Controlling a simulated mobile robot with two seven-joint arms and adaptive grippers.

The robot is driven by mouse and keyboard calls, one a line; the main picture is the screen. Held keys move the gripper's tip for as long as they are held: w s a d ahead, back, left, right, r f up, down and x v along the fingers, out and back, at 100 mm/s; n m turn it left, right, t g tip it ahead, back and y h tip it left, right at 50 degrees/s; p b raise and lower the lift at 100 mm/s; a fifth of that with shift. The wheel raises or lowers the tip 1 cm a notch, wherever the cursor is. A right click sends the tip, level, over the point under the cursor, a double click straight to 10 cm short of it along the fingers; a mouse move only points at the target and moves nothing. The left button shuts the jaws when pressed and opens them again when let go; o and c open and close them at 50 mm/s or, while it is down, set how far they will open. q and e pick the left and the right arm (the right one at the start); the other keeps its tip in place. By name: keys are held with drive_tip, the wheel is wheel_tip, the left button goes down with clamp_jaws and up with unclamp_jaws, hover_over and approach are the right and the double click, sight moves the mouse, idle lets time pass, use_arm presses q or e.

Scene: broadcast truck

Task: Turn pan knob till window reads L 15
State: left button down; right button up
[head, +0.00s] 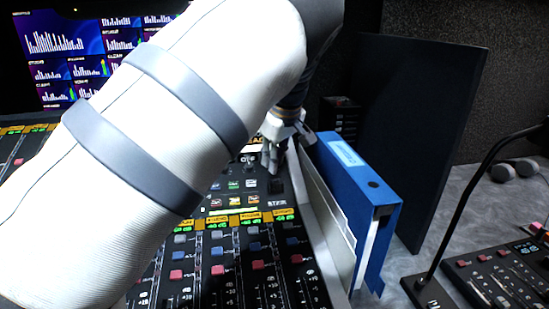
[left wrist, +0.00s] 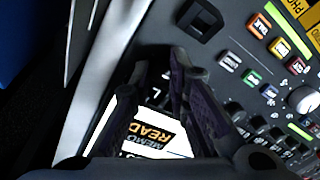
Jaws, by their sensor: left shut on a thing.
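My left gripper (head: 271,150) reaches down to the top right part of the mixing console (head: 215,225). In the left wrist view its two dark fingers (left wrist: 163,72) come together on something small at the panel, most likely the pan knob, which the fingers hide. A white label or window (left wrist: 160,148) with an orange and black "MEMO READ" patch shows between and behind the fingers. A letter "L" shows faintly near the fingertips, but no number can be read. My right gripper is in neither view.
A blue binder (head: 370,195) stands close right of the console, beside the gripper. A tall dark panel (head: 420,130) stands behind it. Small lit buttons (left wrist: 258,27) and a pale round knob (left wrist: 303,99) sit near the fingers. A monitor (head: 75,50) is at the back left.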

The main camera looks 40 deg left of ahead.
use_arm(q)
drive_tip(key=shift+n+h, duration=0.3)
drive_tip(key=shift+n, duration=2)
drive_tip(key=c, duration=1.5)
unclamp_jaws()
drive_tip(key=v, duration=1.2)
